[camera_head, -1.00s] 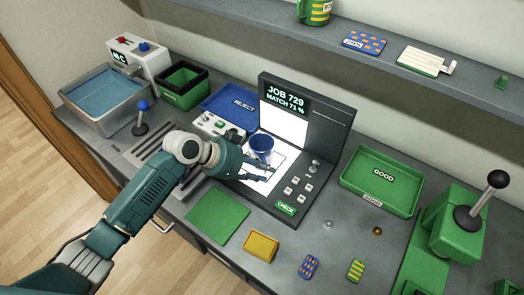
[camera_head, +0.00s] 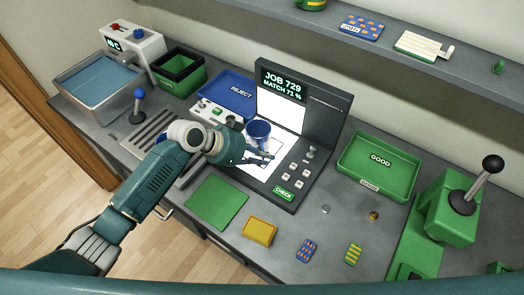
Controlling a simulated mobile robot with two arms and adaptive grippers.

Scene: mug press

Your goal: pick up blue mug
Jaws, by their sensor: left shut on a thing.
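The blue mug (camera_head: 257,130) stands upright on the white sheet of the checking station (camera_head: 296,118), in front of its lit panel. My left gripper (camera_head: 264,157) reaches in from the left and is shut on the mug at its near side. The fingers are small and partly merge with the mug's lower part, so the exact contact is hard to see. My right gripper is not in view.
The station's screen stands right behind the mug. A blue REJECT tray (camera_head: 229,92) is behind left, a green GOOD tray (camera_head: 376,166) to the right. A green lever press (camera_head: 452,215) stands far right. A yellow block (camera_head: 260,232) lies in front.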

